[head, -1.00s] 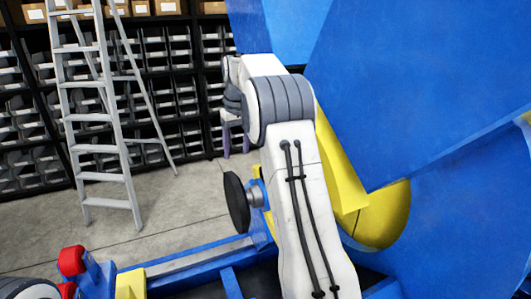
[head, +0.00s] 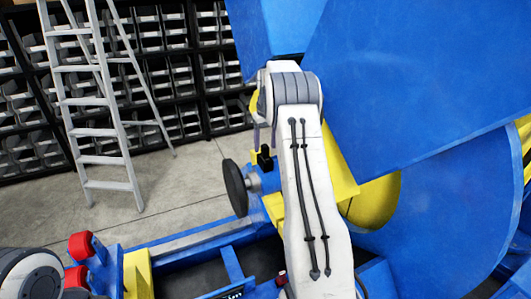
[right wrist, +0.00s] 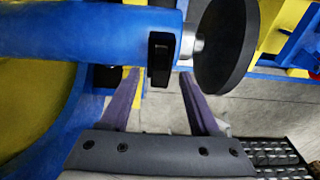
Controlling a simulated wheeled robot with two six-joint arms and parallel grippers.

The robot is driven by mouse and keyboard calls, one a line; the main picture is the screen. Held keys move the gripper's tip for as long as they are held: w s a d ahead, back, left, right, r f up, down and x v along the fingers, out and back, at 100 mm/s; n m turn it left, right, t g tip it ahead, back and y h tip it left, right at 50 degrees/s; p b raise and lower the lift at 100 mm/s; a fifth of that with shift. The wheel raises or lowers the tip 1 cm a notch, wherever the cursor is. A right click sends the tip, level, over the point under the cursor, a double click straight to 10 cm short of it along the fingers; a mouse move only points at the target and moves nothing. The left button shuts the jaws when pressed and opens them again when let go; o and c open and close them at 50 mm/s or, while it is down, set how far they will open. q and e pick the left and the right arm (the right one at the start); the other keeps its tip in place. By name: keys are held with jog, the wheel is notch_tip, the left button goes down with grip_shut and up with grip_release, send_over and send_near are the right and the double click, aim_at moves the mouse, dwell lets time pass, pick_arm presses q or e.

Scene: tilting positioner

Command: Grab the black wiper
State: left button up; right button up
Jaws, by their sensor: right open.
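A small upright black piece (right wrist: 160,60), which looks like the black wiper, sits at the end of a blue cylinder in the right wrist view. It also shows in the head view (head: 264,158), just left of my right arm. My right gripper (right wrist: 160,76) is open, with its two purple fingers on either side of the black piece's lower end in the picture. I cannot tell whether they touch it. In the head view my right gripper (head: 265,142) is partly hidden behind my arm, just above the black piece. My left gripper is not in view.
A black disc (head: 236,187) on a short shaft stands close beside the black piece. The large blue positioner plate (head: 420,90) and a yellow part (head: 375,202) are at the right. A ladder (head: 95,100) and shelves of bins stand behind. Open floor lies at the left.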

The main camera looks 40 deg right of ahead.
jog(key=shift+w+f, duration=0.1)
jog(key=shift+f, duration=0.7)
grip_shut()
